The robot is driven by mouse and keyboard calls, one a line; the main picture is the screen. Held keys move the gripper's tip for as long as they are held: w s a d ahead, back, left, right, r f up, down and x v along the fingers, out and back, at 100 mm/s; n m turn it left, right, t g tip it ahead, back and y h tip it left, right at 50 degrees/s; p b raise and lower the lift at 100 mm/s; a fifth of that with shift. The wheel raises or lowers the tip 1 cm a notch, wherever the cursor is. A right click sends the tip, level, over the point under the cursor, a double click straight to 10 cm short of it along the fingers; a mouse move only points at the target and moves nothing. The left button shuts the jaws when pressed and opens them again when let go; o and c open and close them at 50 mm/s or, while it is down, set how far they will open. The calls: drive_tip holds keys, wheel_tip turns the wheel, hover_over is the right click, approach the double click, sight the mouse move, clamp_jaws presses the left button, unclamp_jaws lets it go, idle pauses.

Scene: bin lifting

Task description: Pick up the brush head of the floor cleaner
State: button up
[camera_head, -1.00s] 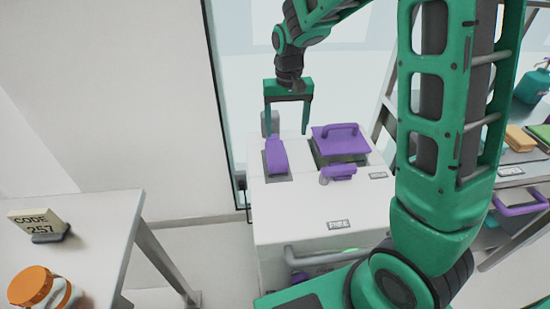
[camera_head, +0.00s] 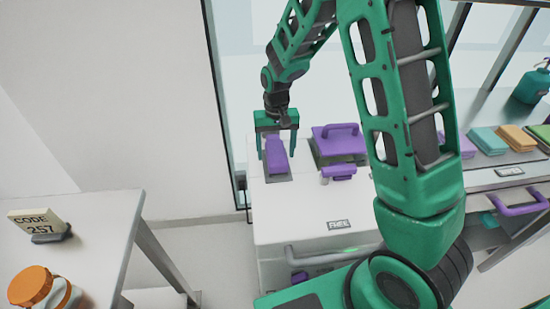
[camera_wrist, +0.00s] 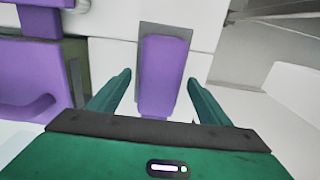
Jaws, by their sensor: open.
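A long purple piece with a rounded top (camera_head: 276,153), which looks like the brush head, sits in a grey slot on top of a white cabinet. In the wrist view, the purple piece (camera_wrist: 163,75) runs lengthwise between my fingers. My gripper (camera_head: 277,156) is open and low over it, with one green finger on each side. In the wrist view, my gripper (camera_wrist: 158,78) shows gaps between both fingers and the piece. Nothing is held. The gripper body hides the near end of the piece there.
A purple lid with a handle (camera_head: 339,142) and a small purple-handled part (camera_head: 338,173) stand right of the slot on the white cabinet top (camera_head: 305,205). A side table (camera_head: 85,225) holds a code sign and a jar. Coloured blocks lie on the right bench.

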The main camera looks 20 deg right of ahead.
wheel_tip(320, 180, down, 2)
drive_tip(key=c, duration=1.4)
drive_tip(key=shift+r, duration=0.1)
